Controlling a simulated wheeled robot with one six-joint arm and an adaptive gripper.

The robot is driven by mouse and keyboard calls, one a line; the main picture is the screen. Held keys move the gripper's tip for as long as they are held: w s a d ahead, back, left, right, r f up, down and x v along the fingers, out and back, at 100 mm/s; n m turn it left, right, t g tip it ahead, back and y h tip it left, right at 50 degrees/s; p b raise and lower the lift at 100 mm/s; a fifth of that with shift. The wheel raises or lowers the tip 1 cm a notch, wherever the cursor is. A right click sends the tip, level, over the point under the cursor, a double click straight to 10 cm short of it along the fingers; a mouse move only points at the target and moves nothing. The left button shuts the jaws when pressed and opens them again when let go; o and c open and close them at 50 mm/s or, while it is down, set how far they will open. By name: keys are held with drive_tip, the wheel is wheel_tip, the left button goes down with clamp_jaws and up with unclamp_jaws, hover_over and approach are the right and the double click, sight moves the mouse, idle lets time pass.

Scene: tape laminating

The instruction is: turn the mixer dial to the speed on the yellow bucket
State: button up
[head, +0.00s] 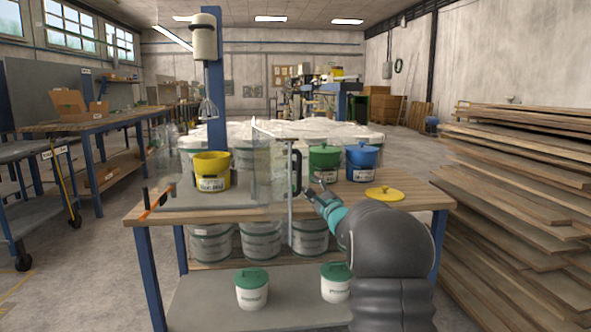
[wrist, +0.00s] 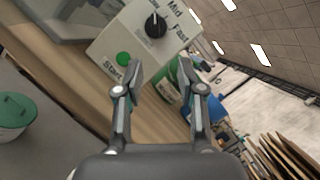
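The yellow bucket (head: 212,180) stands without a lid on the bench under the mixer (head: 205,45) and its whisk (head: 208,108). Its white label is too small to read. In the wrist view, the black mixer dial (wrist: 156,25) sits on a pale control box (wrist: 125,35) with a green Start button (wrist: 124,59). Mid and Fast are legible beside the dial; another label is partly cut off. The dial's white mark points toward the picture's top. My gripper (wrist: 164,84) is open and empty, short of the box; it also shows in the head view (head: 318,191).
A clear guard panel (head: 270,165) with a black handle (head: 297,172) stands left of my gripper. A green bucket (head: 323,162), a blue bucket (head: 362,160) and a yellow lid (head: 384,194) are on the bench's right. Stacked boards (head: 520,190) stand at right.

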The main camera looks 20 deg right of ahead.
sight(294, 168)
drive_tip(key=x, duration=0.3)
drive_tip(key=p+x, duration=0.1)
drive_tip(key=x, duration=0.2)
drive_tip(key=a+p+x, duration=0.1)
drive_tip(key=x, duration=0.3)
drive_tip(key=shift+p+x, duration=0.4)
drive_tip(key=shift+x, duration=0.45)
drive_tip(key=shift+c, duration=0.2)
clamp_jaws()
